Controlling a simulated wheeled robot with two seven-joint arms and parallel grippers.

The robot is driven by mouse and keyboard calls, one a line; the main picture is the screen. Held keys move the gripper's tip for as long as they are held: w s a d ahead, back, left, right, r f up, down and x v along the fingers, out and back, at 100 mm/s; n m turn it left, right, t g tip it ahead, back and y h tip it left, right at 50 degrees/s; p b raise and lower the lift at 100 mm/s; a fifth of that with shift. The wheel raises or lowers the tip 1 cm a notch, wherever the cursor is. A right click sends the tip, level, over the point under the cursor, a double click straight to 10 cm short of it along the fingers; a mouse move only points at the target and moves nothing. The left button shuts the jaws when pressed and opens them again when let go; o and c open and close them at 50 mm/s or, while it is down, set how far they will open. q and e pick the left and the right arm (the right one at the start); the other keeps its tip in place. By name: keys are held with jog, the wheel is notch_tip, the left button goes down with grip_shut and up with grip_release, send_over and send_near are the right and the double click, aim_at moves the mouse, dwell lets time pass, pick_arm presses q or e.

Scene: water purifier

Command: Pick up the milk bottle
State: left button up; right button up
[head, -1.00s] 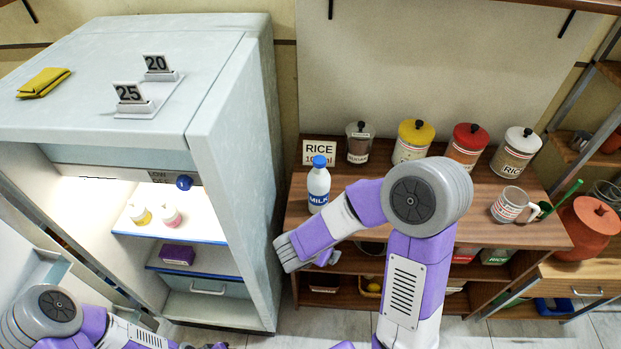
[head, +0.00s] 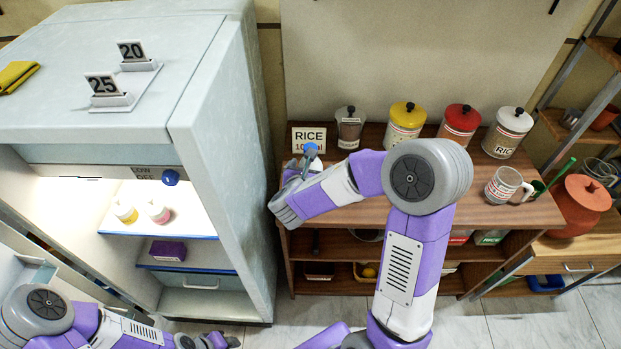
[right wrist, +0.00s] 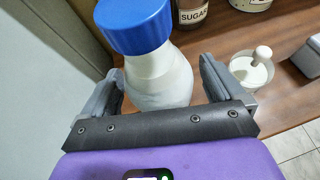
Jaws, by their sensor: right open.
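The white milk bottle with a blue cap (head: 310,149) stands upright at the left end of the wooden counter. Its body is mostly hidden behind my right gripper (head: 299,172) in the head view. In the right wrist view the bottle (right wrist: 158,82) is between the two fingers of the open right gripper (right wrist: 163,68), with the cap above them. Visible room remains between the bottle and the right finger. My left gripper (head: 215,342) is low at the bottom edge of the head view, by the refrigerator, and its jaws cannot be made out.
A rice price sign (head: 309,139) stands close behind the bottle. A sugar jar (head: 350,127), several lidded canisters and a mug (head: 505,186) stand along the wooden counter (head: 430,205). The open refrigerator (head: 228,150) is just left of my right gripper.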

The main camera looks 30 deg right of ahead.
jog(key=shift+r, duration=0.1)
jog(key=c, duration=1.5)
